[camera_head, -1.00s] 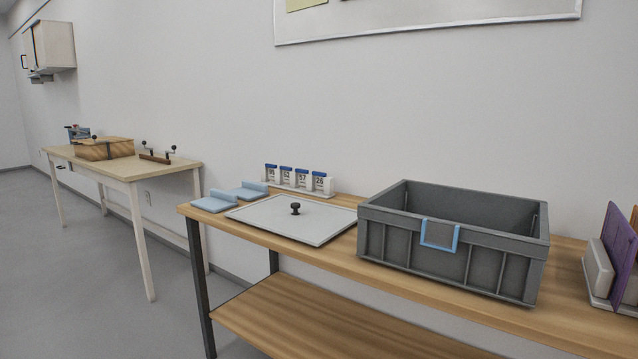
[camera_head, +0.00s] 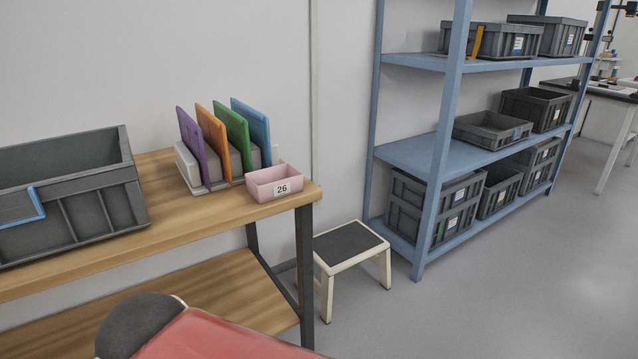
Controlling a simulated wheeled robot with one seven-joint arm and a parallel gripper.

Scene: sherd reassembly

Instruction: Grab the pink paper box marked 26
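The pink box marked 26 (camera_head: 274,184) stands upright at the right end of the wooden table (camera_head: 165,223), close to its front corner. It is a small open-topped box, and its white label faces the camera. Its inside shows only in part, and I cannot make out anything in it. My gripper is not in view. A red and dark grey rounded shape at the bottom edge appears to be part of my own body, well below and in front of the table top.
A rack of purple, orange, green and blue upright panels (camera_head: 233,138) stands just left of the box. A large grey crate (camera_head: 95,208) is further left. A step stool (camera_head: 347,243) and a blue shelf unit (camera_head: 452,110) with grey bins stand to the right. Open floor lies at lower right.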

